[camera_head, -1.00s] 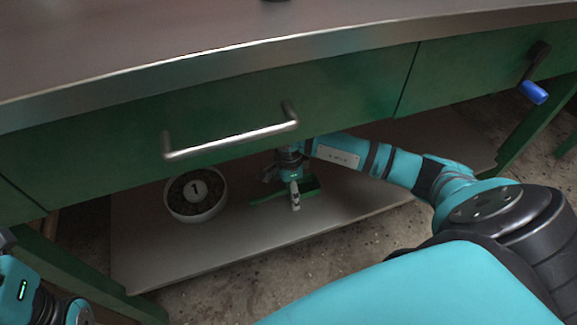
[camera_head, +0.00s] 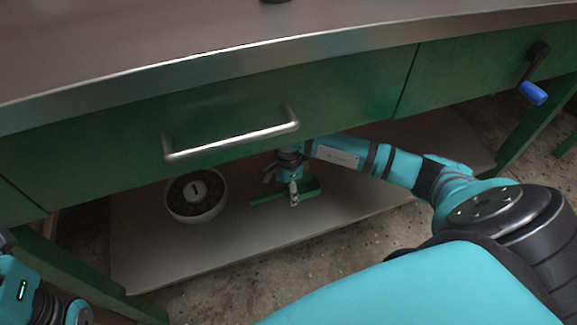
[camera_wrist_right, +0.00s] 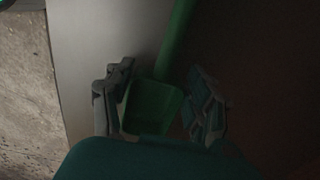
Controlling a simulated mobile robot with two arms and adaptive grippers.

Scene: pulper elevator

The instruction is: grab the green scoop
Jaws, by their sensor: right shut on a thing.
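The green scoop (camera_head: 311,188) is on or just above the low shelf under the counter. My right gripper (camera_head: 293,198) reaches down over its middle and hides part of it. In the right wrist view, the scoop's boxy bowl (camera_wrist_right: 152,107) sits between the two fingers of the right gripper (camera_wrist_right: 160,108), and its handle runs up and away. The right gripper is shut on the scoop. At the lower left of the head view only part of my left arm shows; its gripper is out of view.
A white bowl (camera_head: 196,216) of dark contents, with a round "1" label, stands on the low shelf (camera_head: 170,262) left of the scoop. Green drawers with a metal handle (camera_head: 232,140) overhang the shelf. A blue-knobbed crank (camera_head: 533,92) is at upper right.

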